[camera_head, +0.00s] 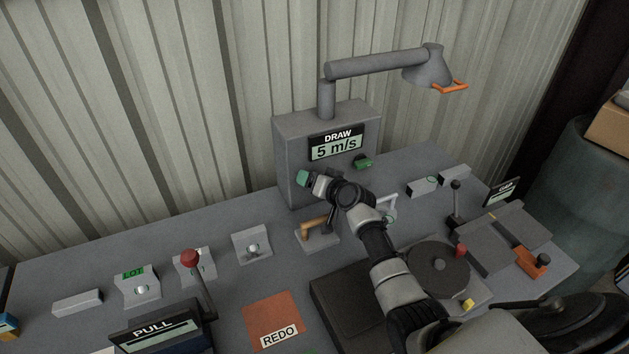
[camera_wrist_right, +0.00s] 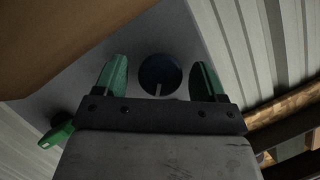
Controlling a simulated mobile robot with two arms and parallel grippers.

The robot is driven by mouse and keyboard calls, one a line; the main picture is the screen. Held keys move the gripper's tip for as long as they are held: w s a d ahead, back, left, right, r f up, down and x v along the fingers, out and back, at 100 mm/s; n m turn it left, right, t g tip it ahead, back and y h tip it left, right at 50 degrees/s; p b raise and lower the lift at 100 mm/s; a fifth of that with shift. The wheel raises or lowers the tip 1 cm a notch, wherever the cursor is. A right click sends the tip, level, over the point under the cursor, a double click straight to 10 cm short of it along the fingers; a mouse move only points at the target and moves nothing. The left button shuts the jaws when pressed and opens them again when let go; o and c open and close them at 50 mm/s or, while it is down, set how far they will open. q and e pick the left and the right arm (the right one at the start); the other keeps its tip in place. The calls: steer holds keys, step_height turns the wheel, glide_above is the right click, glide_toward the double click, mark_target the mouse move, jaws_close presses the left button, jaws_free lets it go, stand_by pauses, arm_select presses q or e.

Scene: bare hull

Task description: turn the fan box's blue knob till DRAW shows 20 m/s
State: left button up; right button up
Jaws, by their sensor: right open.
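The grey fan box (camera_head: 290,145) stands at the back of the bench against the wall. Its DRAW display (camera_head: 336,146) reads 5 m/s. The dark blue knob (camera_wrist_right: 160,75) has a pale pointer line toward the picture's bottom. My right gripper (camera_head: 304,179) is at the lower front of the fan box and hides the knob in the head view. In the right wrist view my right gripper (camera_wrist_right: 161,80) is open, with one green finger on each side of the knob and visible gaps. Whether the fingertips reach around it is unclear. My left gripper is not in view.
A green switch (camera_head: 362,161) sticks out of the box beside the gripper. A jointed duct with a hood (camera_head: 427,66) rises above. A wooden-handled lever (camera_head: 314,226) stands below the gripper. A red-knobbed lever (camera_head: 189,258) and PULL display (camera_head: 158,333) are at left.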

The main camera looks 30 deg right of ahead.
steer(key=b+v, duration=0.1)
steer(key=v, duration=0.9)
steer(key=shift+s+r, duration=0.15)
steer(key=shift+s, duration=0.2)
